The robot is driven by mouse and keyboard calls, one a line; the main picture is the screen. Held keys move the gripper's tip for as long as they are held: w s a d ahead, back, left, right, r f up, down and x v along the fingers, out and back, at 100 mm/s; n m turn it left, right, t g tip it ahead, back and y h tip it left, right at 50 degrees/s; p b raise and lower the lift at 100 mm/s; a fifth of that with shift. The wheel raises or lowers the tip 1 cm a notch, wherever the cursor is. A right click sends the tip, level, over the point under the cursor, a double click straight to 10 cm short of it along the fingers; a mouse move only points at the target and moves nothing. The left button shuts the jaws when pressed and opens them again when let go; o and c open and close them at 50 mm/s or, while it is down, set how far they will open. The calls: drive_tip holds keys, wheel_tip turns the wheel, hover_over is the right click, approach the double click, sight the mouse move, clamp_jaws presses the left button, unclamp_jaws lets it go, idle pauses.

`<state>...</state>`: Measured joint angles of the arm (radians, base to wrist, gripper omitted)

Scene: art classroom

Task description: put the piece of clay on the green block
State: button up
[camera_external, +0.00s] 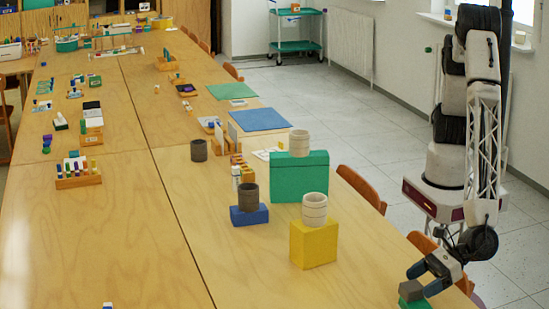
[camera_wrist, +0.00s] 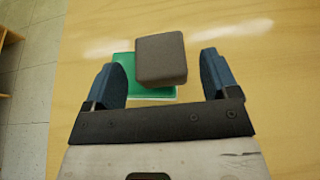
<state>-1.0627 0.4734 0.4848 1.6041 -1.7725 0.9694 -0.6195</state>
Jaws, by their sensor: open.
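The piece of clay (camera_wrist: 160,58) is a grey-brown block with rounded edges. In the wrist view it lies over the green block (camera_wrist: 124,74), whose left side and near edge show beneath it. In the external view the clay (camera_external: 411,289) sits on top of the green block (camera_external: 415,304) at the bottom right, near the table edge. My gripper (camera_wrist: 164,75) is open, with one blue finger on each side of the clay and a gap on both sides. In the external view my gripper (camera_external: 424,277) is right at the clay.
A yellow block (camera_external: 314,245) with a pale cup stands to the left. A large green block (camera_external: 299,178) with another cup and a blue block (camera_external: 249,215) with a dark cup stand behind it. Chairs (camera_external: 362,187) line the right edge. The table's front middle is mostly clear.

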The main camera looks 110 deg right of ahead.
drive_tip(key=v, duration=1)
drive_tip(key=shift+s, duration=0.15)
drive_tip(key=shift+r, duration=0.15)
idle(0.5)
drive_tip(key=w+d+r+m+g+h, duration=0.2)
drive_tip(key=w+d+r+m, duration=0.25)
drive_tip(key=d, duration=0.55)
drive_tip(key=w+d+r+m+g+h, duration=0.15)
drive_tip(key=w+d+r+m, duration=0.35)
drive_tip(key=d, duration=0.6)
drive_tip(key=w+d+r+m+g+h, duration=0.1)
drive_tip(key=d+r+m+h, duration=0.15)
drive_tip(key=d+r, duration=0.6)
drive_tip(key=s+d+r+m+g, duration=0.2)
drive_tip(key=d+r+m, duration=0.15)
drive_tip(key=d, duration=0.85)
drive_tip(key=s+d+r+m+g, duration=0.25)
drive_tip(key=d+m, duration=0.25)
drive_tip(key=d, duration=0.7)
drive_tip(key=s+d+r+m+g+y, duration=0.1)
drive_tip(key=s+d+r+m+y, duration=0.1)
drive_tip(key=s+d+m, duration=0.6)
drive_tip(key=s+d+r+m+g+y, duration=0.1)
drive_tip(key=s+d+r+m+y, duration=0.1)
drive_tip(key=s+d+m+y, duration=0.2)
drive_tip(key=s+d+m, duration=0.3)
drive_tip(key=s+d, duration=0.5)
drive_tip(key=s, duration=0.4)
drive_tip(key=shift+d+r+m, duration=0.2)
drive_tip(key=shift+m, duration=0.15)
